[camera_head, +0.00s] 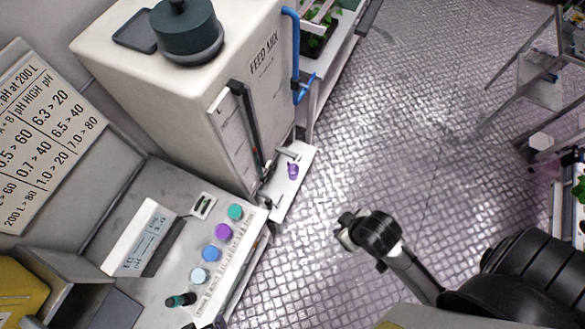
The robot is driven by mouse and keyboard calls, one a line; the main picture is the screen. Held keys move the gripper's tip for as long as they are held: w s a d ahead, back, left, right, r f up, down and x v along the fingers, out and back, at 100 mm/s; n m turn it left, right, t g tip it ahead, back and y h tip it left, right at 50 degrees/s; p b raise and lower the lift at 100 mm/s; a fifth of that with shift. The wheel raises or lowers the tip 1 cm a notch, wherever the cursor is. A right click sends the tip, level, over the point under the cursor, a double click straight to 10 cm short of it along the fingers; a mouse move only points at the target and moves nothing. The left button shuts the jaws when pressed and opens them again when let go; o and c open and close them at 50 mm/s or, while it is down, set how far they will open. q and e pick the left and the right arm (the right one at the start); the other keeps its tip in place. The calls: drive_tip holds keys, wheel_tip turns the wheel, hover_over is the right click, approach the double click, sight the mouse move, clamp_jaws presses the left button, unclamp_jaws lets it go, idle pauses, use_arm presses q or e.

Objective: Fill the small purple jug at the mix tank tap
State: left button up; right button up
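The small purple jug (293,171) stands on a white ledge (290,190) at the foot of the mix tank. The mix tank (235,95) is a large off-white box marked FEED MIX. Its tap (288,153) is a small fitting low on the front, just above the jug in the picture; whether the jug's mouth is right under it is too small to tell. My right gripper (345,236) hangs over the floor, to the right of and below the jug, apart from it. Its fingers are mostly hidden by its dark wrist. My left gripper is out of view.
A bench (185,290) at the lower left holds several bottles with teal, purple and blue caps, and a small meter (203,206). A blue pipe (296,50) runs down the tank's right side. A metal rack (540,80) stands far right. The floor between is clear.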

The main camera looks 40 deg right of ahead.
clamp_jaws()
drive_tip(key=shift+a, duration=0.1)
idle(0.8)
